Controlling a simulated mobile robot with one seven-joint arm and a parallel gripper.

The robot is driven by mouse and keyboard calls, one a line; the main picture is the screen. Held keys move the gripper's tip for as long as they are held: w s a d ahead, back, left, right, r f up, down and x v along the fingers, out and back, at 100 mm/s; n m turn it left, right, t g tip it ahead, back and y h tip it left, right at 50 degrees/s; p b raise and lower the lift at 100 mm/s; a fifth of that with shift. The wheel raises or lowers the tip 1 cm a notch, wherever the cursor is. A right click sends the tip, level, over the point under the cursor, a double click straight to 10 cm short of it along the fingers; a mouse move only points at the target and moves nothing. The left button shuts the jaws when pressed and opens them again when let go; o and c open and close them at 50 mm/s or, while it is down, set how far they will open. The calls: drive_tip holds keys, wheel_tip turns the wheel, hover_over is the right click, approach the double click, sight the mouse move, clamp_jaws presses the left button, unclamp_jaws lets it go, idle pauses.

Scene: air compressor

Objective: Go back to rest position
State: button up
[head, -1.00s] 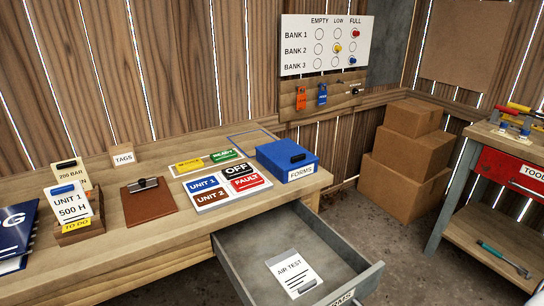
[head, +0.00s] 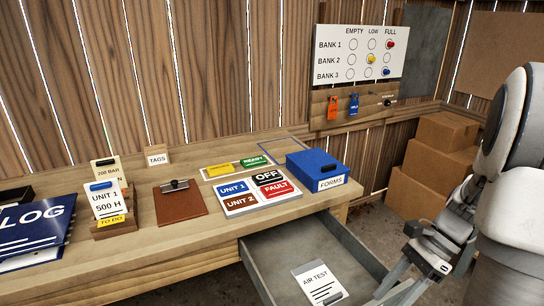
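My arm shows at the right of the head view, with my gripper (head: 392,290) low at its end, beside the front right of the open drawer (head: 272,262). The fingers run down to the bottom edge of the picture, so their tips and any gap between them are not clear. I see nothing held in the visible part. The white AIR TEST card (head: 318,284) lies flat inside the drawer, left of my gripper and apart from it.
The wooden bench (head: 160,245) carries a blue FORMS box (head: 318,170), a sign board (head: 250,192), a brown clipboard (head: 180,202), a card holder (head: 110,222) and a LOG binder (head: 35,228). Cardboard boxes (head: 430,165) stand behind my arm. The open drawer sticks out from the bench.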

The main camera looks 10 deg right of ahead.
drive_tip(key=s+a+r+n+t+h, duration=0.4)
drive_tip(key=a+r+n+t+h, duration=0.35)
drive_tip(key=a+r+n, duration=0.9)
drive_tip(key=d+r+n+p, duration=0.2)
drive_tip(key=d+r+p, duration=0.2)
drive_tip(key=r+p, duration=0.9)
drive_tip(key=p, duration=0.3)
drive_tip(key=shift+w, duration=0.2)
